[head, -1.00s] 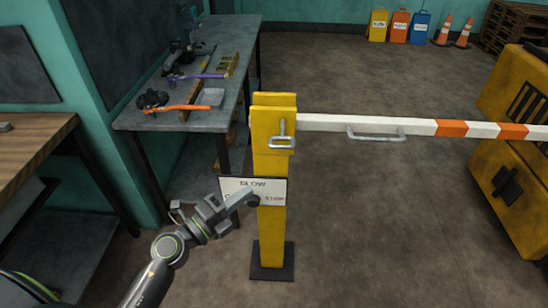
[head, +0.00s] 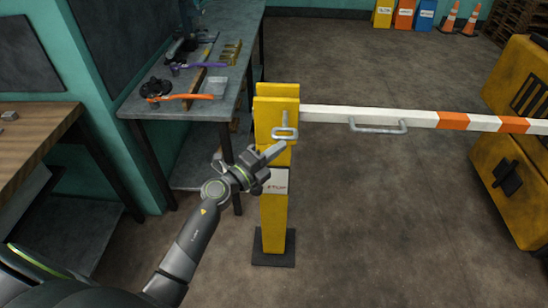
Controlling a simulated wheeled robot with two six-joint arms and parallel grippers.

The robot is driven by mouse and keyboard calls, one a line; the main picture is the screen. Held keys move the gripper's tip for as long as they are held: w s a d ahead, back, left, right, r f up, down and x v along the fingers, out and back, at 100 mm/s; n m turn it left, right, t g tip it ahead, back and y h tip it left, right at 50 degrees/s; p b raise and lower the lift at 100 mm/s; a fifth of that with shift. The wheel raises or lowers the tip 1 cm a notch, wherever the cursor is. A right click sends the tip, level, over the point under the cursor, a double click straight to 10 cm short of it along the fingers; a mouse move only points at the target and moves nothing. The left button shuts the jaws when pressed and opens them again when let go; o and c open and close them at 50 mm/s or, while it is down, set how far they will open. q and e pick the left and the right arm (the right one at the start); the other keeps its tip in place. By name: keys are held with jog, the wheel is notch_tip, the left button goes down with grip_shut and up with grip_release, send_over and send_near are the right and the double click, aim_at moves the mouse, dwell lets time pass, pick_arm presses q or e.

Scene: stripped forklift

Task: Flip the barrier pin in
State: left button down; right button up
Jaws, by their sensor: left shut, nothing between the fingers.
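The barrier pin (head: 285,132) is a grey metal piece with a flat looped handle on the front face of the yellow barrier post (head: 274,215), near its top. The white and orange barrier arm (head: 415,119) reaches level to the right from the post. My left gripper (head: 280,149) is shut and empty, its tip just below the pin's loop and in front of the post. I cannot tell whether it touches the loop. My right gripper is not in view.
A grey workbench (head: 190,107) with tools stands behind the post to the left. A yellow forklift body (head: 515,150) stands at the right. A sign (head: 276,184) on the post is partly hidden by my arm. The floor right of the post is clear.

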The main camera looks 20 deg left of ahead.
aim_at(278, 130)
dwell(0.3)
pick_arm(q)
jog(key=w, duration=0.2)
jog(key=w+a+b, duration=0.1)
jog(key=w, duration=0.1)
jog(key=w+a, duration=0.1)
jog(key=w, duration=0.1)
jog(key=shift+w, duration=0.4)
jog(key=shift+r, duration=0.2)
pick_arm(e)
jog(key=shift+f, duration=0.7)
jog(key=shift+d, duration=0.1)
